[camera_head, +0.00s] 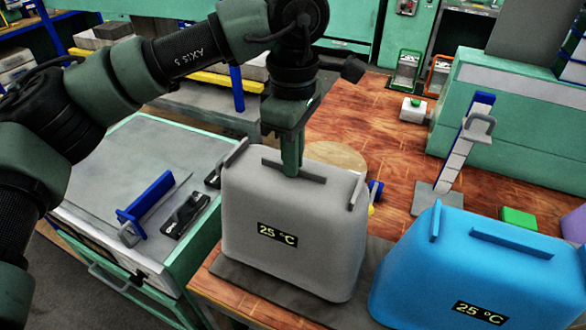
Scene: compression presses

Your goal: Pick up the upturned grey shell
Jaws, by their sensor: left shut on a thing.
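The upturned grey shell (290,232) stands on the wooden table in the middle of the camera_head view, with a "25 °C" label on its front. A raised rib runs along its top, with a tab at each side. My left gripper (291,168) points straight down at the top of the shell and is shut on the middle of that rib. The fingers hide part of the rib. The shell's lower edge looks close to the dark mat (262,290), and I cannot tell if it is lifted. My right gripper is not in view.
A blue shell (470,270) with the same label stands close on the right. A grey-topped cabinet (100,190) with a blue-handled tool (150,205) is on the left.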

